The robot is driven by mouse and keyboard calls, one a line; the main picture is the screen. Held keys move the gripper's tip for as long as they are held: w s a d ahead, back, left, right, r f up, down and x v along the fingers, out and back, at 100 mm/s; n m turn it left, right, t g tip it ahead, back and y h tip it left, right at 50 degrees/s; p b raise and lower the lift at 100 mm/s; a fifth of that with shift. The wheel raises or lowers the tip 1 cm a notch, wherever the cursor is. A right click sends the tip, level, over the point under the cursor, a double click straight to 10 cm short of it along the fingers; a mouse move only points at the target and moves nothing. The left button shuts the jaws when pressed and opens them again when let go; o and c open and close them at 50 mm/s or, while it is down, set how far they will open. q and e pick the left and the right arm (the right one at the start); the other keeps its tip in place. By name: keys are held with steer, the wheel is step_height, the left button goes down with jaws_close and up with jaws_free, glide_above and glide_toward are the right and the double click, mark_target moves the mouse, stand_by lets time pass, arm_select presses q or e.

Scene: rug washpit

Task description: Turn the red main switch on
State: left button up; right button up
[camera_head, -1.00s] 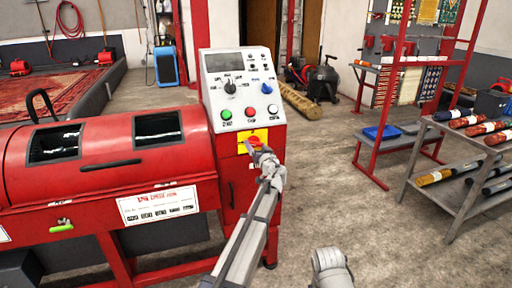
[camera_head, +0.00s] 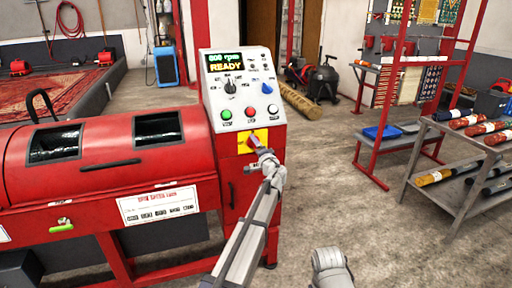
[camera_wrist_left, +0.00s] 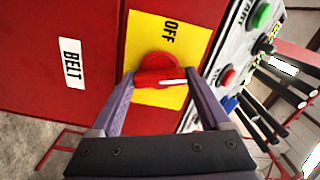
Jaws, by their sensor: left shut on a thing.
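The red main switch (camera_wrist_left: 155,70) is a round knob on a yellow plate (camera_wrist_left: 195,45) on the red machine's front. In the left wrist view its white pointer mark points right, toward the button panel, and away from the word OFF at the plate's top. My left gripper (camera_head: 257,146) is shut on the knob, one finger on each side. In the head view the gripper partly covers the switch. The display (camera_head: 224,62) above is lit and reads READY under an rpm figure.
The sloped control panel (camera_head: 257,72) above the switch holds green, red and white buttons and several knobs. The red drum machine (camera_head: 90,165) extends left. A grey shelf rack (camera_head: 450,190) with rolls stands at right. Open floor lies between.

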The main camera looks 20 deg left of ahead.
arm_select(q)
steer(key=shift+m, duration=1.9)
steer(key=o, duration=1.2)
steer(key=shift+s+d, duration=0.1)
steer(key=v, duration=0.7)
steer(key=shift+s+d, duration=0.2)
steer(key=shift+s, duration=0.05)
